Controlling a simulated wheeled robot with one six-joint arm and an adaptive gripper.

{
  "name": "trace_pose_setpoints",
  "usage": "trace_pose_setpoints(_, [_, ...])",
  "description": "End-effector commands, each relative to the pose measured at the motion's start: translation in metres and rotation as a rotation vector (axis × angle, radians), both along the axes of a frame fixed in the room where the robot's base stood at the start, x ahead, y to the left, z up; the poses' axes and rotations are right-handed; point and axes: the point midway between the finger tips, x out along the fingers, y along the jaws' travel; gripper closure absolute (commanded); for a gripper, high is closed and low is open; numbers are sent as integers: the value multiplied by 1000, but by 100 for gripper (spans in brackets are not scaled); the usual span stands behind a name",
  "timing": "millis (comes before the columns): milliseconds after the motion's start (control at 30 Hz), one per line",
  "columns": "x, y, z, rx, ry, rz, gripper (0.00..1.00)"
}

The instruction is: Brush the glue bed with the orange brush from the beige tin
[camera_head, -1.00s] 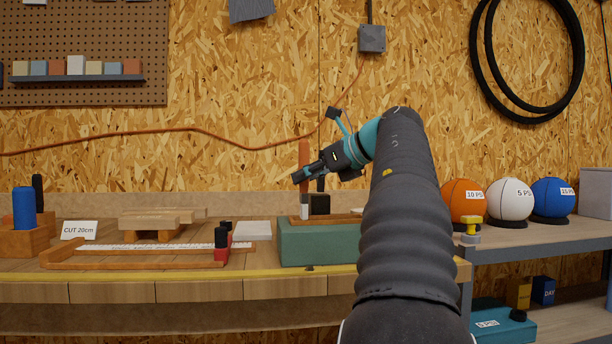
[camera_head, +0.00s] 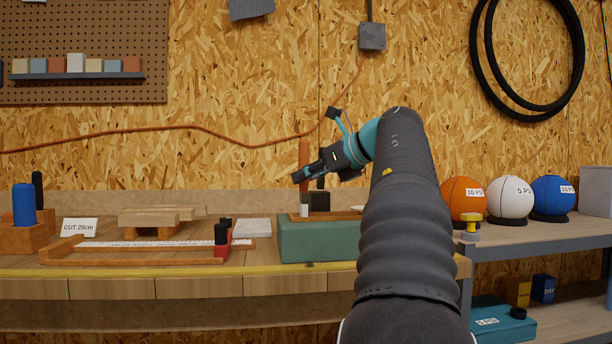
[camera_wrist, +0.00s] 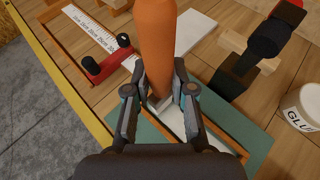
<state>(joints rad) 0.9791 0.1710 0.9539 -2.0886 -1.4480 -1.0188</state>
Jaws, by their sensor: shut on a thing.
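My gripper (camera_head: 300,177) is shut on the orange brush (camera_head: 304,154), which stands upright with its pale tip down. The brush handle (camera_wrist: 157,40) rises between the fingers in the wrist view, where my gripper (camera_wrist: 160,95) shows close up. Below it is the glue bed, a green block (camera_head: 318,241) with an orange-brown rim and a pale strip (camera_wrist: 172,120). The tip is at the bed; I cannot tell whether it touches. A white tub marked GLU (camera_wrist: 302,104) stands to the right in the wrist view. I cannot make out a beige tin.
A ruler jig (camera_head: 140,260) with a red-and-black stop (camera_head: 222,240) lies left of the bed. A white slab (camera_head: 252,227) and stacked wood pieces (camera_head: 160,217) are behind it. A dark block (camera_head: 319,201) stands behind the bed. Balls (camera_head: 510,198) rest on the right shelf.

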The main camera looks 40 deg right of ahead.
Motion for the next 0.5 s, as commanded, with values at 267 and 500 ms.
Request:
trace_pose_setpoints(267, [-1, -1, -1, 0, 0, 0, 100])
trace_pose_setpoints(500, [-6, -9, 0, 0, 1, -1, 100])
